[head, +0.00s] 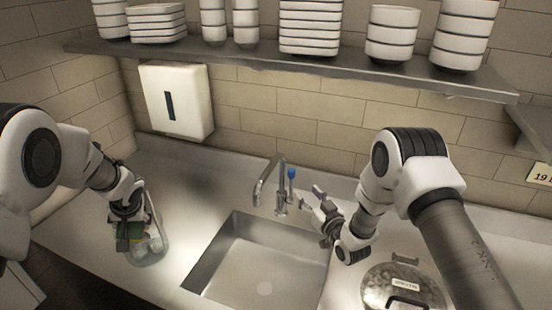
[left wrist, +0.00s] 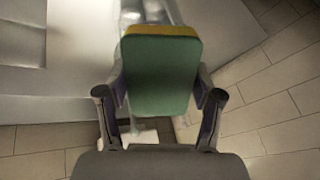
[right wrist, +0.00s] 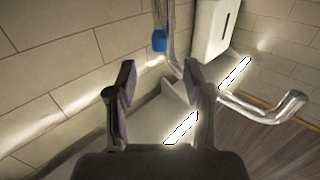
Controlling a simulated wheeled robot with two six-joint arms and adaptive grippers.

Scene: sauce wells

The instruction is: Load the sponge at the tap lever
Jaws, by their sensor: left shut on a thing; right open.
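The sponge, green with a yellow layer, fills the middle of the left wrist view (left wrist: 160,78). My left gripper (head: 127,224) is shut on it, one finger at each side, over the left counter by a clear container (head: 160,250). The tap (head: 262,186) stands behind the sink, and its lever (head: 291,173) has a blue end. My right gripper (head: 312,198) is open and empty, just right of the tap. In the right wrist view the blue lever end (right wrist: 159,41) shows beyond and between the fingertips, apart from them.
The sink (head: 222,262) is empty in the counter's middle. A lidded metal pot (head: 375,285) stands at the front right, below my right arm. A white dispenser (head: 180,110) hangs on the wall. A shelf (head: 260,57) with stacked dishes runs above.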

